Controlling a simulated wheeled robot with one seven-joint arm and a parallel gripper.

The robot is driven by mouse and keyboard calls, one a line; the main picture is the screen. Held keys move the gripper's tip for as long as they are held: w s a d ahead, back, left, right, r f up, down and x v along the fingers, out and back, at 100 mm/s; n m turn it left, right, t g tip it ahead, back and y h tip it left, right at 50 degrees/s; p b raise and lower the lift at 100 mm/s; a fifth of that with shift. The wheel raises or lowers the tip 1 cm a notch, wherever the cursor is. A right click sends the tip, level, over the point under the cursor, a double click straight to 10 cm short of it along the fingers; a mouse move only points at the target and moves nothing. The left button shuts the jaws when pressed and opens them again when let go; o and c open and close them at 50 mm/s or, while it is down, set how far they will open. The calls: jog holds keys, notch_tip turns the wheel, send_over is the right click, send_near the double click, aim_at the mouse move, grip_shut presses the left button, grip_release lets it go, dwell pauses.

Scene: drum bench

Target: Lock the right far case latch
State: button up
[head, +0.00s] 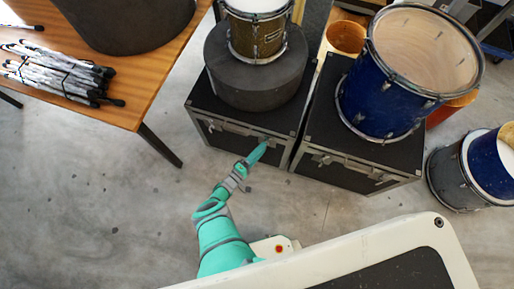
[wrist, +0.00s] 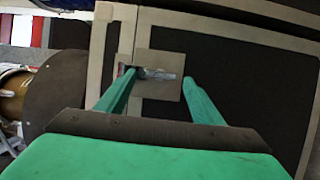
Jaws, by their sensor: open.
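In the head view, my gripper (head: 258,153) reaches the front of the left black case (head: 232,141), near that front's right end. A case latch (head: 268,142) sits there, partly hidden behind my gripper. In the wrist view, my gripper (wrist: 160,80) is open, with its two green fingers apart. Between them shows the latch's pale square plate (wrist: 159,88) with a small metal lever (wrist: 155,73). Nothing is held. Whether the fingers touch the latch or case, and whether the latch is locked, I cannot tell.
A grey drum case (head: 257,85) and a gold drum (head: 257,38) stand on the left case. The right black case (head: 345,157) carries a blue drum (head: 382,103). A wooden table (head: 130,75) with sticks stands at left. The floor (head: 110,200) before the cases is clear.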

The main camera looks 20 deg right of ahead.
jog(key=v, duration=1)
jog(key=shift+s+a, duration=0.25)
jog(key=shift+a, duration=0.05)
jog(key=shift+a, duration=0.1)
dwell(0.3)
jog(key=s+a+r+m+t+y, duration=0.25)
jog(key=a+r, duration=0.25)
jog(key=a, duration=0.4)
jog(key=s+a+r+m+y, duration=0.1)
jog(key=s+r+y, duration=0.15)
jog(key=s, duration=0.35)
jog(key=s+a+r+m+y, duration=0.1)
jog(key=s+a+r+m, duration=0.1)
jog(key=s+r, duration=0.3)
jog(key=s+d+r+m+t+y, duration=0.15)
jog(key=s+d+r+y, duration=0.3)
jog(key=s+r, duration=0.5)
jog(key=d+r+y, duration=0.2)
jog(key=r, duration=0.6)
jog(key=d+r+t+y, duration=0.1)
jog(key=d+r+y, duration=0.1)
jog(key=r, duration=0.6)
jog(key=shift+w+t, duration=0.3)
jog(key=shift+w, duration=0.1)
